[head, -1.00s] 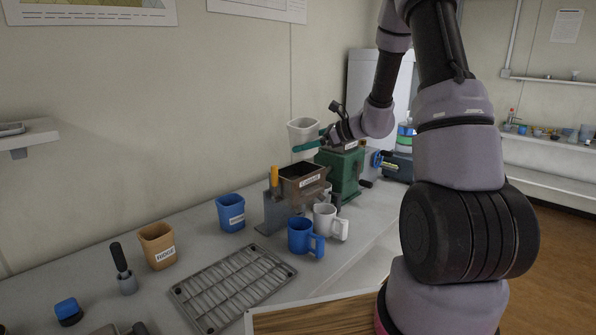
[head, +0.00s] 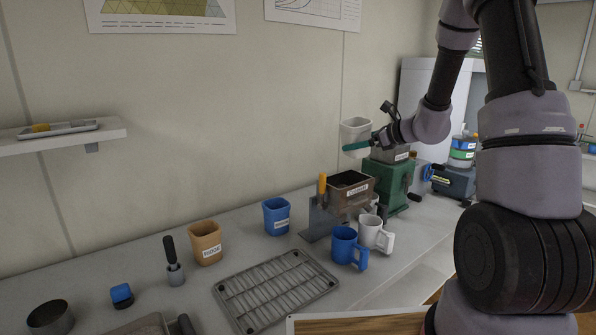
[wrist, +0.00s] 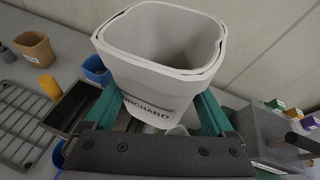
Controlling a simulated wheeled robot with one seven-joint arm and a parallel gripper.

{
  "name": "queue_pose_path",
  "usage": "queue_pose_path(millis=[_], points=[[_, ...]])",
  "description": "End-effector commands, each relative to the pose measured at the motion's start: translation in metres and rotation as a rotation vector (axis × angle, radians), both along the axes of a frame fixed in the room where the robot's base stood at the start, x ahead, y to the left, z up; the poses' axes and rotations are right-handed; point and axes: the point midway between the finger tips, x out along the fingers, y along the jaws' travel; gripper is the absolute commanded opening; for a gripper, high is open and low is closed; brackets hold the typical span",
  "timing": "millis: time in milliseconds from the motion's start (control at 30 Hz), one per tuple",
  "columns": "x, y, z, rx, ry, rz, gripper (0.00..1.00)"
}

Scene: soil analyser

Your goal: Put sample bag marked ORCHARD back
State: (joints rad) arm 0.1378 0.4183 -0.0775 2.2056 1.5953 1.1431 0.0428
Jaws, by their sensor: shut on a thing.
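The white sample bag (head: 357,128), an open-topped tub shape, is up in the air near the back wall. In the wrist view the bag (wrist: 160,90) shows its ORCHARD label, its start partly covered, and its mouth faces up. My gripper (head: 358,145) has its teal fingers shut on the bag, one on each side of it. It is above and left of the green machine (head: 386,185). An orange bag (head: 205,243) and a blue bag (head: 276,216) stand upright on the bench along the wall.
A wire rack (head: 275,290) lies on the bench. A brown labelled hopper (head: 348,190), a blue mug (head: 345,246) and a white mug (head: 374,232) stand right of it. A scoop (head: 174,268) and a blue-topped item (head: 122,295) are at left. A wall shelf (head: 70,140) holds a tray.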

Motion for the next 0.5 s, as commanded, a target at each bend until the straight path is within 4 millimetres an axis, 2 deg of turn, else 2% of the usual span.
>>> queue_pose_path(millis=[300, 500], points=[[-0.006, -0.034, -0.02, -0.001, 0.004, -0.32, 0.22], [-0.013, -0.051, -0.03, 0.0, 0.002, -0.44, 0.22]])
